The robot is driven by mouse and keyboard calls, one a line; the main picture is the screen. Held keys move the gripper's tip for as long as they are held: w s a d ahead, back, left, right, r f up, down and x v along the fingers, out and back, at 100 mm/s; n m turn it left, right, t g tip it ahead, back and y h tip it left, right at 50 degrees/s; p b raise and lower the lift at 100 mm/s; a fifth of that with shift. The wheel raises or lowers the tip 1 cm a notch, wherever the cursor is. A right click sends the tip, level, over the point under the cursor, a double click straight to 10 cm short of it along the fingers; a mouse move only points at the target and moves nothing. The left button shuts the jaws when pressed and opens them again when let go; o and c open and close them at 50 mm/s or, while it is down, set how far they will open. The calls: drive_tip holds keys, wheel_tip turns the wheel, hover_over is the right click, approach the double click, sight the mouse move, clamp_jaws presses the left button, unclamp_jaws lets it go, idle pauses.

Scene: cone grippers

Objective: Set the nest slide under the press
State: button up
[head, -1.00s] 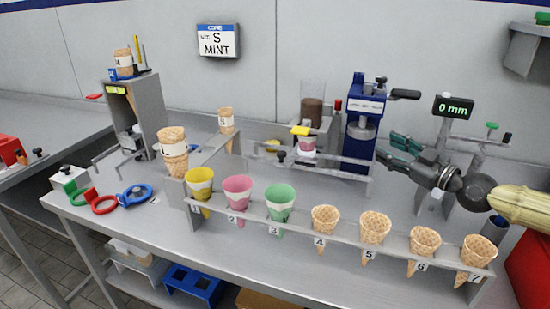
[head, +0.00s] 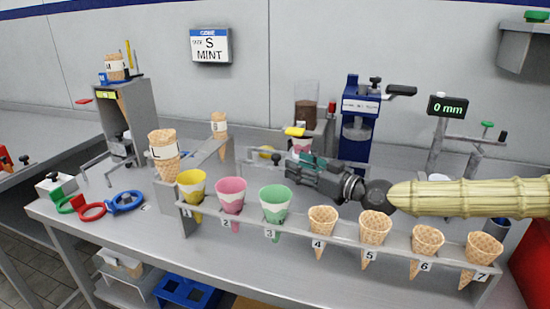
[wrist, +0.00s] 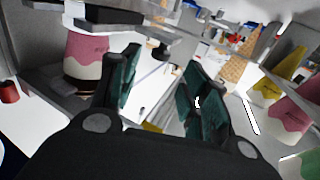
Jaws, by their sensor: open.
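The blue press (head: 360,130) stands at the back of the bench, right of centre. The pink-and-white cup (head: 301,145) is left of the press, near the yellow knob; the wrist view shows a pink-and-white cup (wrist: 87,48) on a dark base at upper left. The nest slide itself is hard to make out, and my gripper covers much of that area in the head view. My gripper (head: 300,166) points left across the rail area. In the wrist view its teal fingers (wrist: 155,82) are spread with nothing clearly held between them.
A front rack (head: 340,232) holds yellow, pink and green cups and several waffle cones, close below my arm. A cone marked L (head: 163,155) stands at left. A hopper (head: 308,105) is behind the yellow knob (head: 295,131). A display (head: 448,107) reads 0 mm.

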sight(280, 159)
drive_tip(key=shift+x, duration=4.35)
drive_tip(key=shift+c, duration=0.3)
drive_tip(key=shift+s, duration=0.1)
clamp_jaws()
